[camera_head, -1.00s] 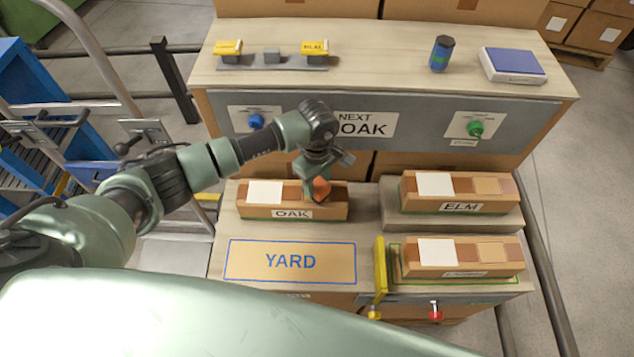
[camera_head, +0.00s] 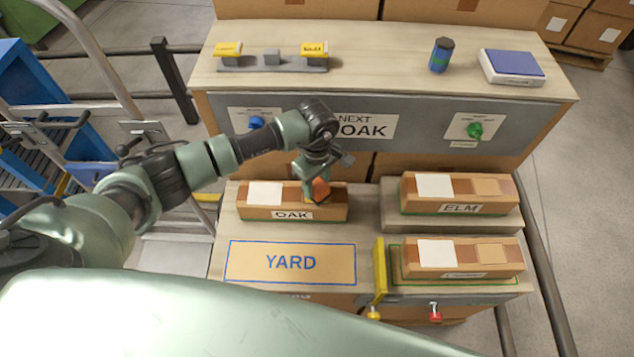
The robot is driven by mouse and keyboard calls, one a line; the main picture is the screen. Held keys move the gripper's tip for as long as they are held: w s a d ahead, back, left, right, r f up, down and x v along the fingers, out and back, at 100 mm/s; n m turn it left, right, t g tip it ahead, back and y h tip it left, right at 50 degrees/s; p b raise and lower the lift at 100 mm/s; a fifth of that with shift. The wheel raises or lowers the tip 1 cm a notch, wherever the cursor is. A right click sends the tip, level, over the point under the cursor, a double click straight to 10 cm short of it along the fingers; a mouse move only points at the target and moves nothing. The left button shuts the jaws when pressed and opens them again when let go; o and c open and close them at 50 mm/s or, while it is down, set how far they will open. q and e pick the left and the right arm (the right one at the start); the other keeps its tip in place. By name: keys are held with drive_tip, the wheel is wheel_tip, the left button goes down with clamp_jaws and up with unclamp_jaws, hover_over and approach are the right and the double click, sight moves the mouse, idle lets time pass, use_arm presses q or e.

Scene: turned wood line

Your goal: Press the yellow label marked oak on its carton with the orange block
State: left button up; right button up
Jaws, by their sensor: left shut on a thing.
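The carton marked OAK (camera_head: 260,212) stands on the bench at the left, with a white patch on its top. My left gripper (camera_head: 317,183) is over the right part of that carton, shut on the orange block (camera_head: 320,191). The block is at the carton's top; I cannot tell whether it touches. A small yellowish patch shows beside the block, and the gripper and block hide most of that spot, so no oak lettering can be read on it. My right gripper is not in view.
The carton marked ELM (camera_head: 460,208) and another carton (camera_head: 440,270) stand at the right. A yellow upright plate (camera_head: 380,270) is left of the latter. The YARD area (camera_head: 250,262) is empty. A rack (camera_head: 272,66) with yellow blocks stands on the upper shelf.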

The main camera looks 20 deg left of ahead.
use_arm(q)
drive_tip(key=shift+r+p, duration=1.55)
drive_tip(key=shift+r, duration=1.6)
